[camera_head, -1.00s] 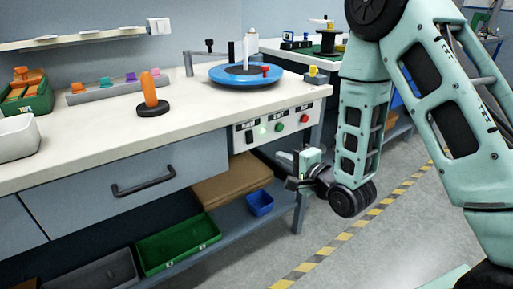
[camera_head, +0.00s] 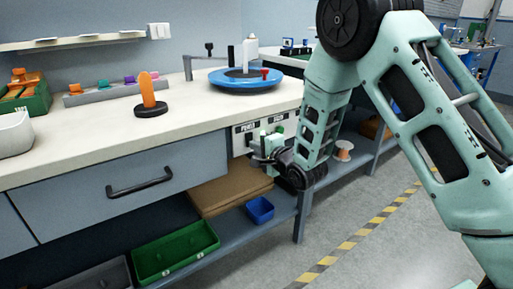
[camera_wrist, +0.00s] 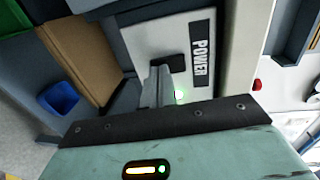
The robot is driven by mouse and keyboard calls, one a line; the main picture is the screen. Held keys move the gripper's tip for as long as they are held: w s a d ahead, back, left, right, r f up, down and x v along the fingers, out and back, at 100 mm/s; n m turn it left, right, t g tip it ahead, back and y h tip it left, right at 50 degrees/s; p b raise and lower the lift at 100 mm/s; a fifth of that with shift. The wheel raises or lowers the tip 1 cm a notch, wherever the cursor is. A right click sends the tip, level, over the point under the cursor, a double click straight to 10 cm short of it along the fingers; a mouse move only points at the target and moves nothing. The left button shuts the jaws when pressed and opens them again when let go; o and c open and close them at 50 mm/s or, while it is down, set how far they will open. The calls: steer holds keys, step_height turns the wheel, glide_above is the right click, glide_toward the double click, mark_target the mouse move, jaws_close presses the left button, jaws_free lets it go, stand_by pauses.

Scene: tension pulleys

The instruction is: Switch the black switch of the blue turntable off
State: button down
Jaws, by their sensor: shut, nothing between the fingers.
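The blue turntable (camera_head: 222,84) lies on the white bench top, with a white bottle (camera_head: 250,52) and a small red part on it. Its control panel (camera_head: 238,142) is on the bench front below. In the wrist view, the black switch (camera_wrist: 177,62) sits beside the POWER label (camera_wrist: 201,55), with a lit green lamp (camera_wrist: 180,96) near it. My gripper (camera_head: 258,156) is shut and empty in front of the panel. In the wrist view, its fingertips (camera_wrist: 160,68) are close to the switch; contact cannot be told. My gripper hides the switch in the head view.
A drawer handle (camera_head: 140,182) sticks out at left. Below are a cardboard box (camera_head: 225,192), a blue bin (camera_head: 260,209) and a green bin (camera_head: 177,249) on the lower shelf. Open floor lies at right.

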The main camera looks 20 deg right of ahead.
stand_by(0.3)
steer(key=t+b, duration=0.1)
steer(key=b, duration=0.1)
steer(key=shift+w+a+b, duration=0.1)
steer(key=shift+w+b, duration=0.25)
steer(key=shift+b, duration=0.05)
steer(key=shift+f, duration=0.1)
